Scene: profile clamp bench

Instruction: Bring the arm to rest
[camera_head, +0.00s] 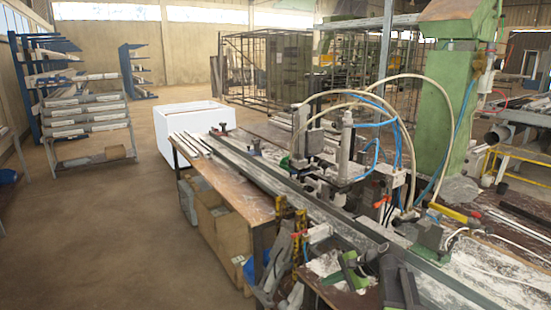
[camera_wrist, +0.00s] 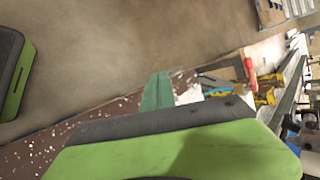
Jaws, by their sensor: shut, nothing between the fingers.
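My gripper (camera_wrist: 155,125) fills the bottom of the wrist view as a bright green body with a dark grey edge. Another dark piece with a green rim shows at the left edge of that view. It is shut, and nothing is seen held in it. Beyond it, the wrist view shows the brown, white-speckled bench top and the floor. In the head view, green and dark parts show low on the right over the near end of the bench; I cannot tell exactly where the fingertips are there.
The workbench (camera_head: 245,193) carries long metal profiles, clamps, and hoses. A tall green machine column (camera_head: 446,115) stands at the right. A white box (camera_head: 185,122) stands behind the bench, and a profile rack (camera_head: 88,120) at the left. The floor at left is open.

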